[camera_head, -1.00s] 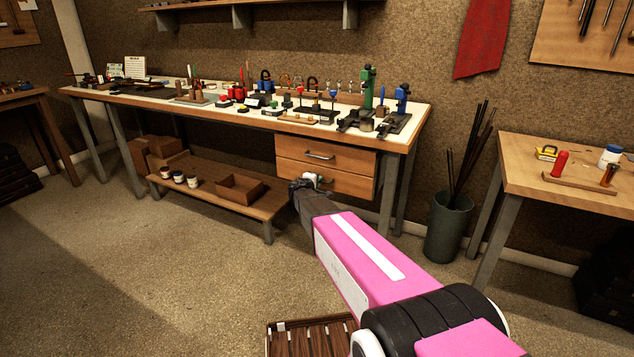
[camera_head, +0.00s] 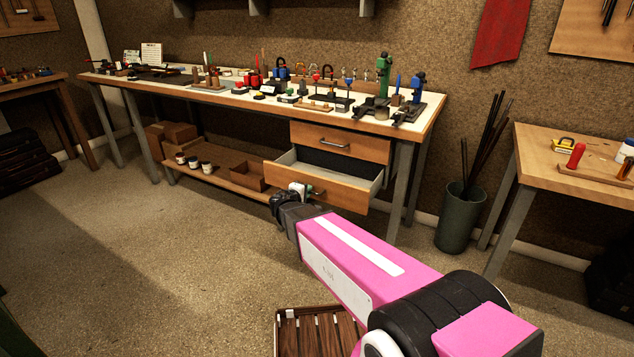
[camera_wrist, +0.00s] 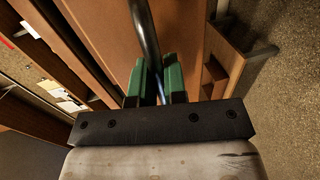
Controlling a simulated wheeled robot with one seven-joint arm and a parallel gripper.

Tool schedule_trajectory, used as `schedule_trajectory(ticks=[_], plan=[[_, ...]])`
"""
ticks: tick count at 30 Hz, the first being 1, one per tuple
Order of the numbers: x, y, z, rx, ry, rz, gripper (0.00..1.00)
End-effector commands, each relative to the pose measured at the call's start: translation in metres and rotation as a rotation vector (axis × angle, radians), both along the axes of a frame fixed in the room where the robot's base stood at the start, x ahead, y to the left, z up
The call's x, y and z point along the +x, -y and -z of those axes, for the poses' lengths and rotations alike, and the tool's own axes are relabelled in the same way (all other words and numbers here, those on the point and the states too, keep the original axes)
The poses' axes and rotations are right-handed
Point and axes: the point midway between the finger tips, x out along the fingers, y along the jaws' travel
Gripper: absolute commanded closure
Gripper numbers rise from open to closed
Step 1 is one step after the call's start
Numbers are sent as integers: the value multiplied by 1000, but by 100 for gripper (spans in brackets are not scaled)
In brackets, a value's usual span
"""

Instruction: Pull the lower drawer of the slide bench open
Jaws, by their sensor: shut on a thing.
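The slide bench (camera_head: 225,94) stands against the back wall with two wooden drawers under its right part. The lower drawer (camera_head: 345,192) is pulled well out, and its pale inner side and dark interior show. The upper drawer (camera_head: 365,147) is closed, with a metal bar handle. My gripper (camera_head: 303,191) is at the lower drawer's front, at its handle. In the wrist view the green fingers of my gripper (camera_wrist: 160,82) are shut on a dark metal bar, the drawer handle (camera_wrist: 145,35). The fingers partly hide the handle.
A low wooden shelf (camera_head: 215,178) with jars and boxes lies left of the drawers. A dark bin (camera_head: 460,218) with rods and a side table (camera_head: 575,178) stand to the right. A slatted crate (camera_head: 312,335) sits on the floor near me. Floor between is clear.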

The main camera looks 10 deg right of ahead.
Motion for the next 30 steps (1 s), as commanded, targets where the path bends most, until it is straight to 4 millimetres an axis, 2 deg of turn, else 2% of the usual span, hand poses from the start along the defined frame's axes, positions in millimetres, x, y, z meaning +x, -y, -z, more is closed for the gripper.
schedule_trajectory(ticks=[1, 3, 9, 15, 26, 27, 28, 29, 30], plan=[[-14, -8, -1, 0, -1, -4, 100], [-26, -17, -1, 1, 0, -3, 100], [-49, -35, 0, 1, -1, -2, 100], [-58, -42, 0, 1, -1, 0, 100], [-58, -43, 1, 1, 0, 1, 100], [-58, -43, 1, 1, 0, 1, 81], [-58, -43, 1, 1, 0, 1, 71], [-58, -43, 1, 1, -1, 0, 63], [-58, -43, 1, 1, -1, 0, 63]])
